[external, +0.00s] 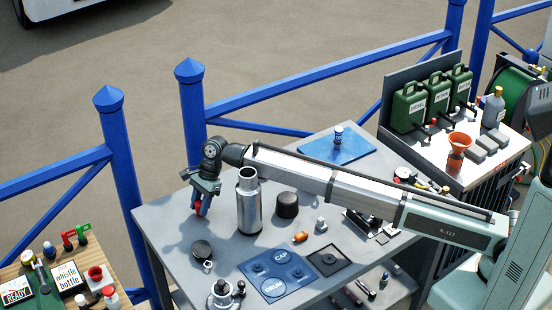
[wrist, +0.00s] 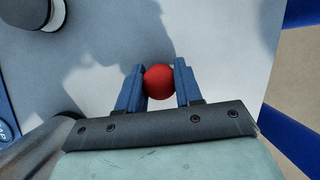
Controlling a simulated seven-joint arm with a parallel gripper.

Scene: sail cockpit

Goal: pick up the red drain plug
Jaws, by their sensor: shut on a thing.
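The red drain plug (wrist: 159,82) shows in the wrist view as a round red thing between two blue fingers. My gripper (wrist: 160,85) is shut on it, with one finger on each side. In the external view my gripper (external: 200,205) points down over the left part of the grey table, and the red plug (external: 197,208) shows partly between the fingers. The fingers hide some of it. I cannot tell whether the plug touches the table top.
A steel flask (external: 248,205) stands just right of my gripper. A dark round lid (external: 201,249) lies nearer the front. A blue mat marked CAP and DRUM (external: 268,268) is at the front middle. A blue railing post (external: 192,110) rises behind the table.

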